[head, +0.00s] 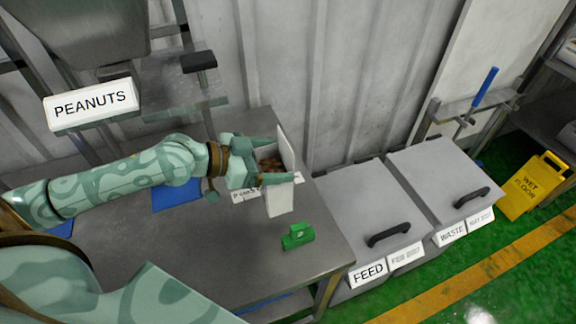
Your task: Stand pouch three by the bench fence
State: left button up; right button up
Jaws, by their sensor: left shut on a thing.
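A white pouch (281,200) with an open top and brown pieces inside is upright at the right part of the metal bench (185,245). My left gripper (279,162) reaches in from the left and is shut on the pouch near its top, with fingers on either side. I cannot tell whether the pouch's base touches the bench. No number shows on the pouch. I cannot clearly make out the bench fence. My right gripper is not in view.
A partly hidden white label (245,196) lies beside the pouch. A green object (297,236) sits in front of it. Grey FEED (350,215) and WASTE (428,165) bins stand right of the bench. A PEANUTS sign (91,104) hangs upper left.

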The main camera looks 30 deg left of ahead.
pick_arm(q)
notch_tip(320, 180, down, 2)
jog(key=shift+b, duration=0.6)
jog(key=shift+w+f, duration=0.1)
jog(key=shift+w, duration=0.15)
jog(key=w+a+f+b, duration=0.1)
jog(key=w+a+b, duration=0.1)
jog(key=w, duration=0.6)
jog(key=w+a+f+b, duration=0.2)
jog(key=w+a+b, duration=0.1)
jog(key=w, duration=0.6)
jog(key=shift+a+f, duration=0.15)
jog(key=shift+s, duration=0.1)
jog(key=shift+f+b, duration=0.15)
jog(key=shift+b, duration=0.2)
jog(key=o, duration=1.7)
